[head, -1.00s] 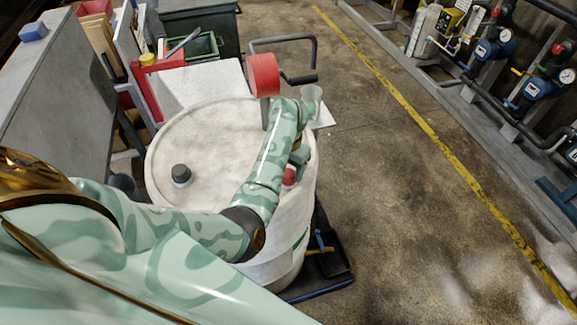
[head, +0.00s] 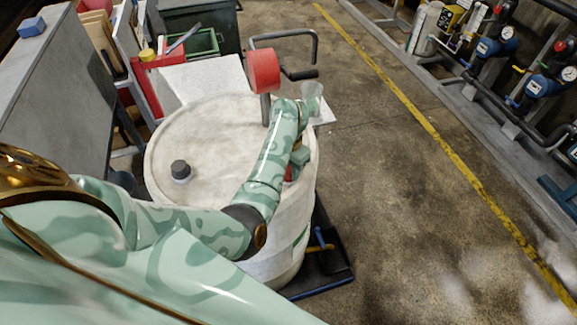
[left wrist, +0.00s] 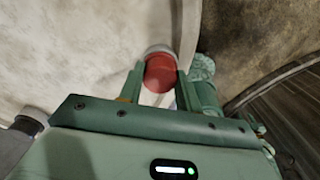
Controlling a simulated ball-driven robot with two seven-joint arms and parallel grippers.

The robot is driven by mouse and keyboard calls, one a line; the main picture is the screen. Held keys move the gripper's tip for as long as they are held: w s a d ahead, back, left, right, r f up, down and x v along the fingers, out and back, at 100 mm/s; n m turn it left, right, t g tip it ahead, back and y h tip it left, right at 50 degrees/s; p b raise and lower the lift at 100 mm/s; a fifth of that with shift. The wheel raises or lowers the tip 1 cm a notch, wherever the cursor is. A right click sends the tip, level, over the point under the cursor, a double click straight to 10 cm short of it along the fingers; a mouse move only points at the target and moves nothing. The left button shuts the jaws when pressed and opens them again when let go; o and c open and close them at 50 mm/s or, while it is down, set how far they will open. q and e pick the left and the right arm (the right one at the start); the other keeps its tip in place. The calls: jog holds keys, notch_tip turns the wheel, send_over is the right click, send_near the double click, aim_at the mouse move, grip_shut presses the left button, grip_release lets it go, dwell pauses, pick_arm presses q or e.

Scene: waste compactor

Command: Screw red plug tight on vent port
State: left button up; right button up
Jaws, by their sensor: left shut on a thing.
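The red plug (left wrist: 160,74) sits on a pale round port near the edge of the white drum top (head: 215,130). My left gripper (left wrist: 160,68) has one finger on each side of the plug and is shut on it. In the head view the plug (head: 288,174) is mostly hidden behind my left arm, and the gripper (head: 298,160) shows only in part. The vent port is mostly covered by the plug, so its thread cannot be seen. I do not make out my right gripper.
A dark cap (head: 180,169) stands on the drum top. A red cylinder on a grey stem (head: 263,72) stands at the drum's far edge. A grey cabinet (head: 55,85) is at the left. Open floor (head: 390,200) lies to the right, with piping (head: 490,100) beyond the yellow line.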

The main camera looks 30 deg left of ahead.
pick_arm(q)
jog(key=m+p, duration=0.1)
jog(key=m, duration=0.1)
jog(key=shift+r+m, duration=0.15)
jog(key=shift+m, duration=0.55)
jog(key=shift+f, duration=0.2)
jog(key=m+p, duration=0.2)
jog(key=m, duration=0.1)
jog(key=shift+s+r, duration=0.1)
jog(key=shift+r, duration=0.05)
jog(key=shift+m+p, duration=0.45)
jog(key=shift+m, duration=0.65)
jog(key=shift+f, duration=0.2)
